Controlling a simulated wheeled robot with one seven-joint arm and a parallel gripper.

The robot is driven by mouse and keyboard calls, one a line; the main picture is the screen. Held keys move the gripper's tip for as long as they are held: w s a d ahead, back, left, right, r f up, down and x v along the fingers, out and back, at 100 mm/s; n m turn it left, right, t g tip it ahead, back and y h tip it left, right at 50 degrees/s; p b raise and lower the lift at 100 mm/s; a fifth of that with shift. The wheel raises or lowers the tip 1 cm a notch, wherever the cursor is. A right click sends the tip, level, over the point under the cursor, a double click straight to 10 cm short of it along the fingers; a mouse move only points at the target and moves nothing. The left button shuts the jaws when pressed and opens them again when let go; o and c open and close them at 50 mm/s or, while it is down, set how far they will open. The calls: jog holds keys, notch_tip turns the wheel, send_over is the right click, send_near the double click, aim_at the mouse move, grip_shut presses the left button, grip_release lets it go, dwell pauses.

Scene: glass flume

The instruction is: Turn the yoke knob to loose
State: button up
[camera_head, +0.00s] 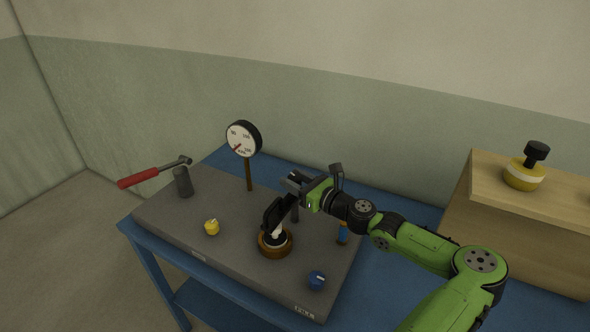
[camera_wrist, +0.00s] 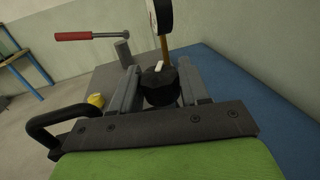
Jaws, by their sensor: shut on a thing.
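A black lobed knob with a white pointer mark (camera_wrist: 158,86) sits between my two fingers in the wrist view. I take it as the yoke knob; no lettering beside it can be read. My gripper (camera_wrist: 160,78) is shut on its sides, and the white mark shows on top, between the fingers. In the head view my gripper (camera_head: 294,184) reaches in from the right above the grey panel (camera_head: 225,183). The knob is hidden there by my gripper. A dark upright post (camera_head: 295,212) shows just below the fingers.
A round gauge (camera_head: 243,139) stands on a brown stem behind. A yellow knob (camera_head: 211,227), a blue knob (camera_head: 316,280) and a brown ring base with a black upright part (camera_head: 275,242) are on the panel. A red-handled lever (camera_head: 140,178) stands left. A wooden box (camera_head: 515,235) is right.

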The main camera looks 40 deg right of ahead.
jog(key=m+h+p, duration=0.2)
jog(key=h, duration=0.2)
jog(key=shift+a+m, duration=0.1)
jog(key=shift+m, duration=0.3)
jog(key=shift+m+g+h+p, duration=0.4)
jog(key=shift+m+h, duration=0.3)
jog(key=shift+h, duration=0.5)
jog(key=o, duration=0.9)
